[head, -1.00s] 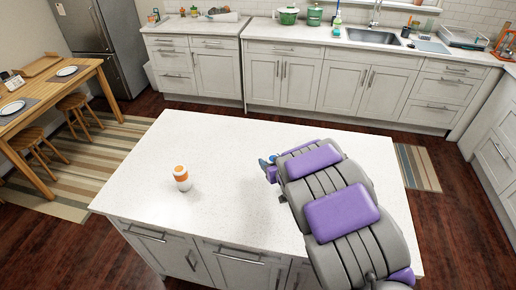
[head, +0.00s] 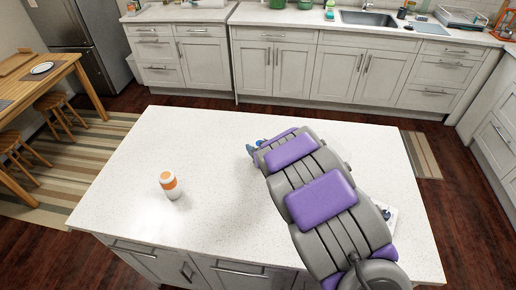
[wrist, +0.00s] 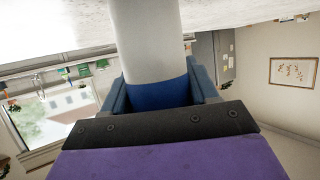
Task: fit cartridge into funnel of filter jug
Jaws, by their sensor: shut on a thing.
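My gripper (head: 254,149) is over the far middle of the white island and mostly hidden behind my own arm in the head view. In the wrist view my gripper (wrist: 160,95) has its blue fingers shut on a cylinder, white with a blue band, which looks like the cartridge (wrist: 150,45). Its far end reaches toward the white counter surface at the top of that view; I cannot tell whether it touches. No filter jug or funnel can be made out. A white and blue thing (head: 391,216) shows only partly behind my arm at the island's right.
A white bottle with an orange band (head: 171,185) stands on the left of the island (head: 130,200). The counter between it and my arm is clear. A sink counter (head: 300,20) runs along the back, and a wooden table (head: 45,80) is at far left.

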